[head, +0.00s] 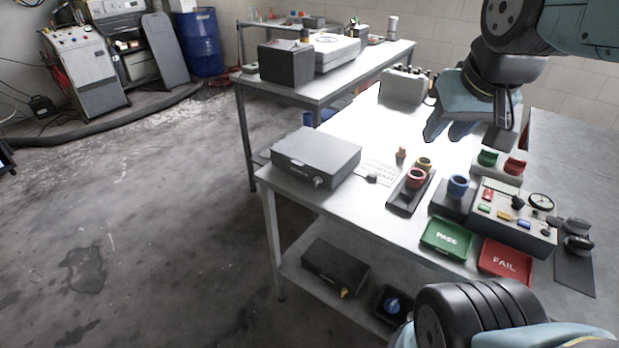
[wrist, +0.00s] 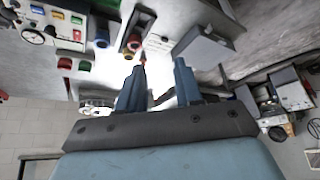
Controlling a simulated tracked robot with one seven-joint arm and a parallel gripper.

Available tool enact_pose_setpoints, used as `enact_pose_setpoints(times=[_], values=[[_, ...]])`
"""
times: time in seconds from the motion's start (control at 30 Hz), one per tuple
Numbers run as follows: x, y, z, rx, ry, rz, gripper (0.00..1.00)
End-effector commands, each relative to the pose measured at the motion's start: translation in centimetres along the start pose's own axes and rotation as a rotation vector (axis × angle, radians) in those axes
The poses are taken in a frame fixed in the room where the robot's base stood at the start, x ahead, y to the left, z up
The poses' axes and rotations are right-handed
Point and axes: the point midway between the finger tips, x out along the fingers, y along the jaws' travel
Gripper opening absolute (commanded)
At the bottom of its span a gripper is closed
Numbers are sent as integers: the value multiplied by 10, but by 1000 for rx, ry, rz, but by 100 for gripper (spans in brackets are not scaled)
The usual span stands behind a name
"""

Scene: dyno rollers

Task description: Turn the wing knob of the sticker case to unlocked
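A grey flat case (head: 316,153) lies on the near left end of the steel table, with a small knob (head: 319,182) on its front face. A darker case (head: 336,268) with a yellow knob (head: 343,292) sits on the lower shelf. No label tells me which is the sticker case. My gripper (head: 447,128) hangs over the table, right of the grey case and well apart from it. In the wrist view its two blue fingers (wrist: 159,75) are spread with nothing between them. The grey case also shows in the wrist view (wrist: 203,43); its knob's setting is too small to read.
Right of the grey case stand coloured cups, a control box (head: 512,222), a green PASS tray (head: 446,238) and a red FAIL tray (head: 505,258). A grey block (head: 404,86) stands behind. Open floor (head: 150,230) lies left of the table.

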Motion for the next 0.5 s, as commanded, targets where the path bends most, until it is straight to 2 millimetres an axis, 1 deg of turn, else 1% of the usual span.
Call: enact_pose_setpoints(times=[0.13,0.23,0.37,0.5], values=[[3,-1,-1,-14,-16,3,35],[11,-2,-1,-56,-64,17,35],[30,-10,-3,-154,-169,54,35],[54,-15,-4,-296,-299,106,35]])
